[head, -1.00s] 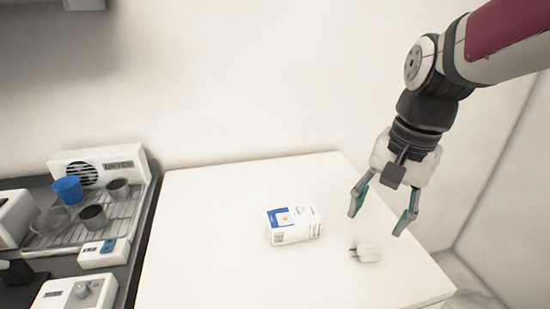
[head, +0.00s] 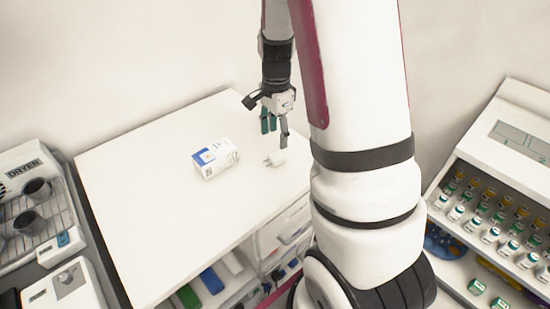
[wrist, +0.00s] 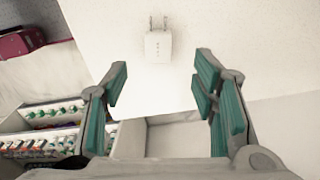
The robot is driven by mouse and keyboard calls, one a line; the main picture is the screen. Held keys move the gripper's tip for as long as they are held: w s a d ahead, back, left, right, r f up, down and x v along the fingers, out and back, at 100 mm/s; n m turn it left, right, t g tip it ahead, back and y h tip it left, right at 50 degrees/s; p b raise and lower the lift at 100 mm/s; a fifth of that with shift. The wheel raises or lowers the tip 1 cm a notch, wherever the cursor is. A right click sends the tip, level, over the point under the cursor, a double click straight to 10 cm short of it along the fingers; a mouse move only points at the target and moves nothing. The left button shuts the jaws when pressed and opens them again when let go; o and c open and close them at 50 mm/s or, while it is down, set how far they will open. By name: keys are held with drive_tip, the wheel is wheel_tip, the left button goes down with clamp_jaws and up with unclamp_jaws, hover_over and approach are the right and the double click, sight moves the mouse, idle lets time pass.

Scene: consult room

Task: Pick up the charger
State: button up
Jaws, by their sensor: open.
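The charger (head: 275,158) is a small white block with two metal prongs, lying on the white tabletop near its right edge. In the wrist view the charger (wrist: 158,46) lies beyond the fingertips, roughly centred between them, with its prongs pointing up in the picture. My gripper (head: 274,132) points down above the table close to the charger, and is apart from it. In the wrist view my gripper (wrist: 160,75) has its green-padded fingers spread wide, with nothing between them.
A white and blue box (head: 214,159) lies on the white table (head: 130,200) left of the charger. A dryer rack (head: 35,215) with cups stands at the left. A shelf unit (head: 500,200) with several vials stands at the right. The table's front left is clear.

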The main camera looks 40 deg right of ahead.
sight(277, 156)
wheel_tip(277, 156, down, 8)
drive_tip(key=shift+s+d+f+p, duration=0.1)
drive_tip(key=shift+s+p, duration=0.05)
drive_tip(key=shift+p, duration=0.25)
drive_tip(key=shift+c, duration=0.5)
drive_tip(key=c, duration=1.1)
